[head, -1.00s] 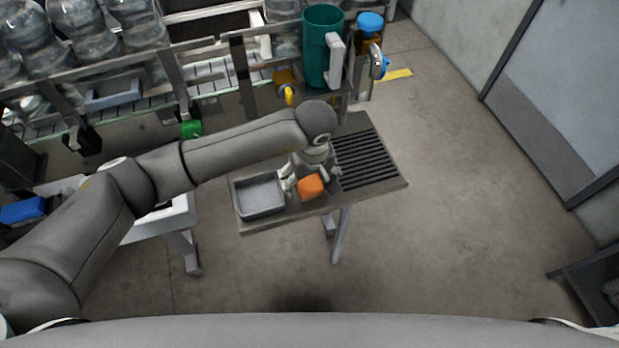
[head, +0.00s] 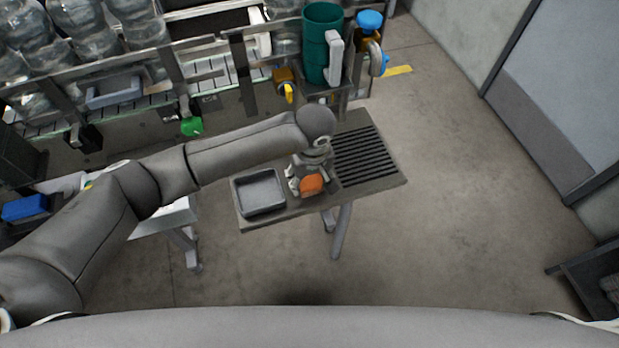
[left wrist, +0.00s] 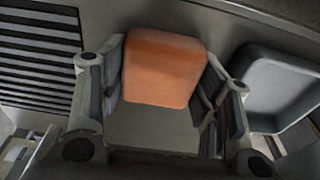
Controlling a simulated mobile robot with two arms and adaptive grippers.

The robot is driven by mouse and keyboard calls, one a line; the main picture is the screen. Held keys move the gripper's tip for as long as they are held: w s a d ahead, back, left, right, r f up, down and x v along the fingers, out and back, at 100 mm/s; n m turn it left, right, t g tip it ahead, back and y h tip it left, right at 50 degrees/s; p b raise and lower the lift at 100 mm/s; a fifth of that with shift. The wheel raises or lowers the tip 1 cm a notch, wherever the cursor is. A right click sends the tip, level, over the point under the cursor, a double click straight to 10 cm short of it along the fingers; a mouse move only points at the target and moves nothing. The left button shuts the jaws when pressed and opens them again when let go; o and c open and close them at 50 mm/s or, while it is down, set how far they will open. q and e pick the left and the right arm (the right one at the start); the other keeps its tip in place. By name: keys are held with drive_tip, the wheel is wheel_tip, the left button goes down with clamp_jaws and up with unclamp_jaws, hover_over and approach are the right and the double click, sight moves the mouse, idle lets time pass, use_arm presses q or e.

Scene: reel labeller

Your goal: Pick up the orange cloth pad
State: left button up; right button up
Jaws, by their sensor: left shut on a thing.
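The orange cloth pad (head: 312,184) is at the small metal side table (head: 285,214), between the grey tray and the black slatted rack. In the left wrist view the pad (left wrist: 163,68) sits between the two fingers of my left gripper (left wrist: 165,90). My left gripper (head: 309,180) reaches down from above and is shut on the pad. Whether the pad still touches the table is hard to tell. My right gripper does not show.
A grey tray (head: 260,208) stands left of the pad. The slatted rack (head: 365,157) lies to its right. Behind are the conveyor with clear bottles (head: 85,35) and a green cylinder (head: 322,45).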

use_arm(q)
drive_tip(key=shift+r, duration=0.1)
drive_tip(key=shift+r, duration=0.2)
wheel_tip(320, 180, up, 2)
drive_tip(key=shift+w+r+b, duration=0.1)
drive_tip(key=shift+b, duration=0.5)
drive_tip(key=s+a+r+b, duration=0.6)
drive_tip(key=s+a+r, duration=0.2)
drive_tip(key=s+r, duration=0.2)
drive_tip(key=shift+s+a+b, duration=0.25)
drive_tip(key=shift+s+b, duration=0.05)
drive_tip(key=shift+s, duration=0.4)
drive_tip(key=shift+r, duration=0.1)
